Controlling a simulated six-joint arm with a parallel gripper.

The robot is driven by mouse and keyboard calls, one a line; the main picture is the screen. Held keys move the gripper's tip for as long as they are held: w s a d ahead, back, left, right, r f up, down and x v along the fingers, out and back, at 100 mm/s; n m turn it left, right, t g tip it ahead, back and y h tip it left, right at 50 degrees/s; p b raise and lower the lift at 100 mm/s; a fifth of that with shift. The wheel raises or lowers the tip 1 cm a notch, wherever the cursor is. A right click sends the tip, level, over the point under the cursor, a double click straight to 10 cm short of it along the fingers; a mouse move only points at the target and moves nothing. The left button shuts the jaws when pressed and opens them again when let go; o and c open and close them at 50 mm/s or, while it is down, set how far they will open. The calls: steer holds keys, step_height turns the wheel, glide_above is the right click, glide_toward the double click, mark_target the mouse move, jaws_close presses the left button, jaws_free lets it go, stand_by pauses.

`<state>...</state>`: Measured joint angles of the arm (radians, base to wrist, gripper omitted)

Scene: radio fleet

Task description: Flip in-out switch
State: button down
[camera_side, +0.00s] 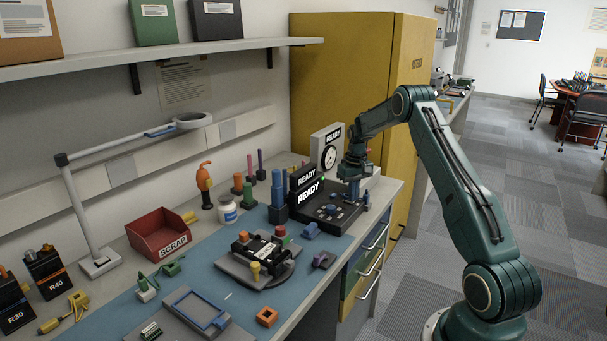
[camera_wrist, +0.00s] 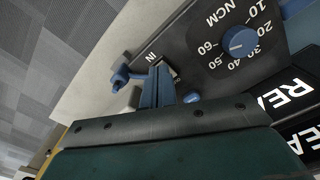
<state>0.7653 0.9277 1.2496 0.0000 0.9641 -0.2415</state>
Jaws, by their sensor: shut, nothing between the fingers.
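The black test panel (camera_side: 330,213) stands at the far right of the bench, with an "IN" label near its edge. In the wrist view, a small blue lever (camera_wrist: 121,78) with a rounded end lies at the panel edge beside that label. I take it to be the in-out switch; the "OUT" marking is not visible. My gripper (camera_side: 352,196) is over the panel, pointing down. In the wrist view its blue fingers (camera_wrist: 161,72) are shut and empty, just right of the lever. Whether they touch the lever or the panel cannot be told.
A blue NCM knob (camera_wrist: 239,41) and a blue button (camera_wrist: 192,98) are on the panel near my fingers. A dial gauge (camera_side: 328,155) is behind. The yellow cabinet (camera_side: 345,80) rises close behind my wrist.

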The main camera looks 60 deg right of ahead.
steer(key=shift+f, duration=0.25)
steer(key=shift+r, duration=3.55)
